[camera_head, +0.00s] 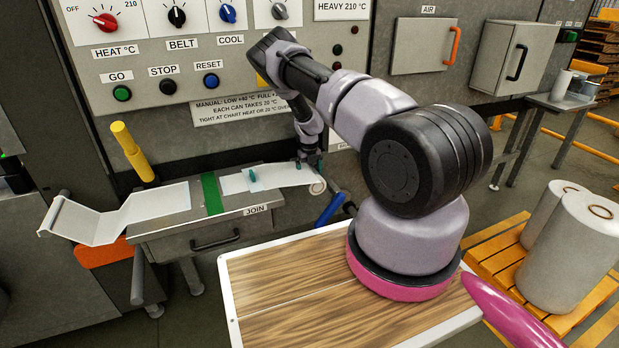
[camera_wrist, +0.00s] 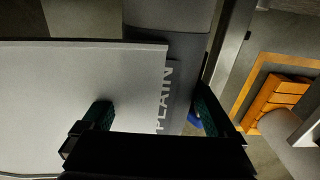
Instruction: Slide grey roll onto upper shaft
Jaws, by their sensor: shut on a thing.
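A pale roll with a brown core (camera_head: 317,187) shows at the right end of the join table, directly below my gripper (camera_head: 309,162). I take it to be the grey roll. In the wrist view a broad pale grey surface (camera_wrist: 60,85) fills the left side, and my gripper's green-padded fingers (camera_wrist: 153,112) stand apart. The left finger overlaps this surface; the right one is past its edge. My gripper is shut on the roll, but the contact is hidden. A bar with a blue end (camera_head: 331,210) sticks out at the table's right; I cannot tell which shaft it is.
The join table (camera_head: 262,222) carries a pale sheet (camera_head: 155,203) and a green strip (camera_head: 212,193). A yellow handle (camera_head: 132,150) rises behind it. The control panel (camera_head: 185,60) stands close behind the arm. Large pale rolls (camera_head: 572,255) stand on a yellow pallet (camera_head: 487,262) at right.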

